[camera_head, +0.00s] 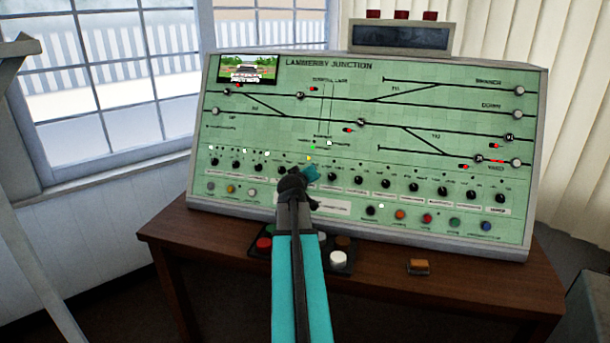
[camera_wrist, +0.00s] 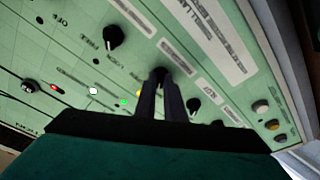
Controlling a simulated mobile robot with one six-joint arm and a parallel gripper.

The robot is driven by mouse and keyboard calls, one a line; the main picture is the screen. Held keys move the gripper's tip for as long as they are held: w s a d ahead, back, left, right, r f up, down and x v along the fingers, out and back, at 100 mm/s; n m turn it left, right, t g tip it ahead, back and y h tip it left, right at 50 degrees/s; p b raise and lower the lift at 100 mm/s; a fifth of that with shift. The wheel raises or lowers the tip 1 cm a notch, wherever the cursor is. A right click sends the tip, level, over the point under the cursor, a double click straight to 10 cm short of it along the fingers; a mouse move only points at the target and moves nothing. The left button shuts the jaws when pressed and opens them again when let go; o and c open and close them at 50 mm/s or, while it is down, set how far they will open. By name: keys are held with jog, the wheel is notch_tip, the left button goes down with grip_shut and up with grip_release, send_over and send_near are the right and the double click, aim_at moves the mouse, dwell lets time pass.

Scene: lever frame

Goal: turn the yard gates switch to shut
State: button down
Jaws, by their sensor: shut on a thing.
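A green control panel (camera_head: 275,125) headed Lammerby Junction carries a row of black rotary knobs. My gripper (camera_head: 298,175) reaches up to the middle of this row and covers part of it in the head view. In the wrist view my gripper (camera_wrist: 161,90) is shut on a black knob (camera_wrist: 160,72), with a dark finger on either side of it. Which way the held knob points is hidden by the fingers. Free knobs stand on both sides of it, one (camera_wrist: 113,38) and another (camera_wrist: 193,105). The small labels are too blurred to tell which switch is the yard gates one.
The panel stands on a brown wooden desk (camera_head: 190,240). A dark box with coloured buttons, one of them white (camera_head: 338,258), lies under my arm. A small orange block (camera_head: 418,267) is on the desk. A grey box (camera_head: 402,37) with red lamps sits on top of the panel.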

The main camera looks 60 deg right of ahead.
jog(key=shift+d, duration=0.1)
jog(key=c, duration=1.8)
grip_release()
jog(key=shift+s, duration=0.1)
jog(key=shift+c, duration=0.2)
jog(key=shift+f, duration=0.1)
jog(key=b+v, duration=0.2)
jog(key=v, duration=0.6)
jog(key=shift+a, duration=0.35)
jog(key=shift+b, duration=0.3)
